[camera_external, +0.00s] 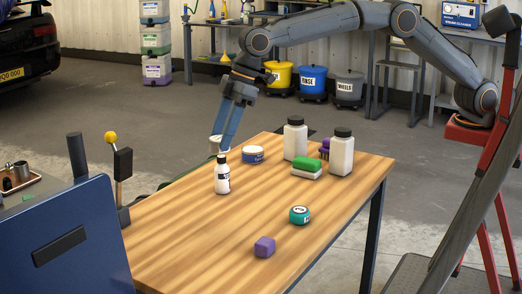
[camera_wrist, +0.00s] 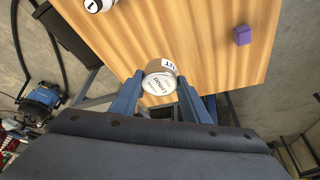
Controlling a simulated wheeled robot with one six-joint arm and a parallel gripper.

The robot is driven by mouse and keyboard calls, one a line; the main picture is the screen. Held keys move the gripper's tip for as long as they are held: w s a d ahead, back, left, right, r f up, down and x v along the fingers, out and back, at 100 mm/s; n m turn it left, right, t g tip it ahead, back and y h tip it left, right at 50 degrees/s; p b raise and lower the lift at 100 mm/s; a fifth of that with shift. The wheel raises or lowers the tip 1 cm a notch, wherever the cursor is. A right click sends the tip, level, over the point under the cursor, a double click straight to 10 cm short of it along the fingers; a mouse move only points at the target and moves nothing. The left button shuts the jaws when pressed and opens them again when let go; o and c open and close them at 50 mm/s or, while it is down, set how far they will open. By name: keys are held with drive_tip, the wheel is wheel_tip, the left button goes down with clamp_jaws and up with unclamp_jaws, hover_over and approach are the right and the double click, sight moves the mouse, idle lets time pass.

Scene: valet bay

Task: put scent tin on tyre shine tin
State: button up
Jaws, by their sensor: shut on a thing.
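My gripper (camera_external: 216,142) hangs at the far left edge of the table, behind the white bottle. In the wrist view its two blue fingers (camera_wrist: 163,98) are shut on the scent tin (camera_wrist: 160,83), a small pale round tin with a white label ending in "NT". The scent tin shows only as a pale bit between the fingers in the external view (camera_external: 214,147). Two tins stand on the table: a low blue tin with a white label (camera_external: 253,154) and a teal tin (camera_external: 299,215). I cannot read which is the tyre shine tin.
A white bottle with a black cap (camera_external: 222,174) stands near my gripper. Two larger dark-capped bottles (camera_external: 295,139) (camera_external: 341,152) flank a green-and-white sponge (camera_external: 306,169) and a purple brush (camera_external: 325,147). A purple block (camera_external: 264,247) lies at the front. The wooden table's (camera_external: 185,225) left part is clear.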

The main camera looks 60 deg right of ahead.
drive_tip(key=w+d+m+p, duration=0.1)
drive_tip(key=w+d+p, duration=0.1)
drive_tip(key=w+d, duration=0.5)
drive_tip(key=w+d+m+p, duration=0.2)
drive_tip(key=w+d, duration=0.1)
drive_tip(key=d, duration=0.8)
drive_tip(key=m+t+h+p, duration=0.1)
drive_tip(key=m+h+p, duration=0.1)
drive_tip(key=p, duration=0.2)
hover_over(250, 149)
drive_tip(key=s+d, duration=0.1)
wheel_tip(250, 149, down, 4)
drive_tip(key=shift+y, duration=0.3)
wheel_tip(250, 149, down, 11)
drive_tip(key=p, duration=0.2)
drive_tip(key=shift+s+d+p, duration=0.1)
drive_tip(key=shift+d+p, duration=0.05)
drive_tip(key=shift+p, duration=0.25)
drive_tip(key=shift+f, duration=0.15)
drive_tip(key=o, duration=1)
drive_tip(key=shift+o, duration=0.2)
